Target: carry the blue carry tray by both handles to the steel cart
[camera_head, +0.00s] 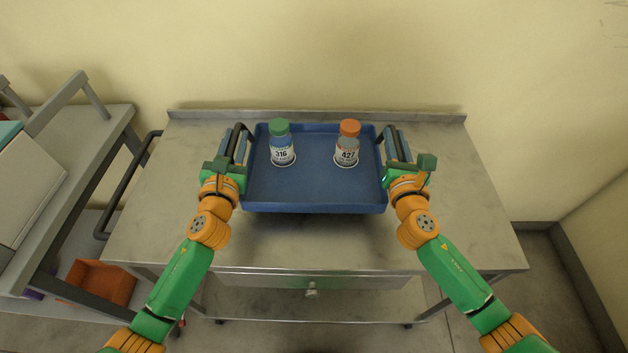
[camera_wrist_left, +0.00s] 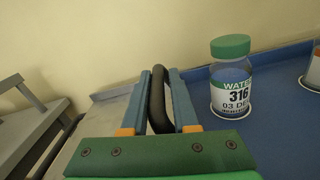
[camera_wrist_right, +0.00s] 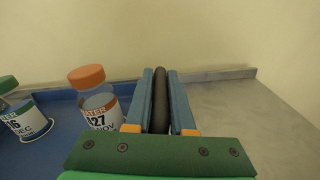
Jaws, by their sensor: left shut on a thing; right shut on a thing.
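The blue carry tray (camera_head: 315,190) is level over the top of the steel cart (camera_head: 450,220); I cannot tell for sure whether it touches the top. Two bottles stand upright in it: a green-capped one labelled 316 (camera_head: 281,145) and an orange-capped one labelled 427 (camera_head: 347,146). My left gripper (camera_head: 236,148) is shut on the tray's left black handle, which shows between its fingers in the left wrist view (camera_wrist_left: 158,100). My right gripper (camera_head: 396,146) is shut on the right handle, which shows between its fingers in the right wrist view (camera_wrist_right: 160,100).
A grey shelf cart (camera_head: 95,120) stands at the left, with a white box (camera_head: 30,185) on top and an orange bin (camera_head: 100,283) lower down. The cart has a raised back edge (camera_head: 320,114) by the wall and a push bar (camera_head: 125,185) on its left. Its top is bare on both sides.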

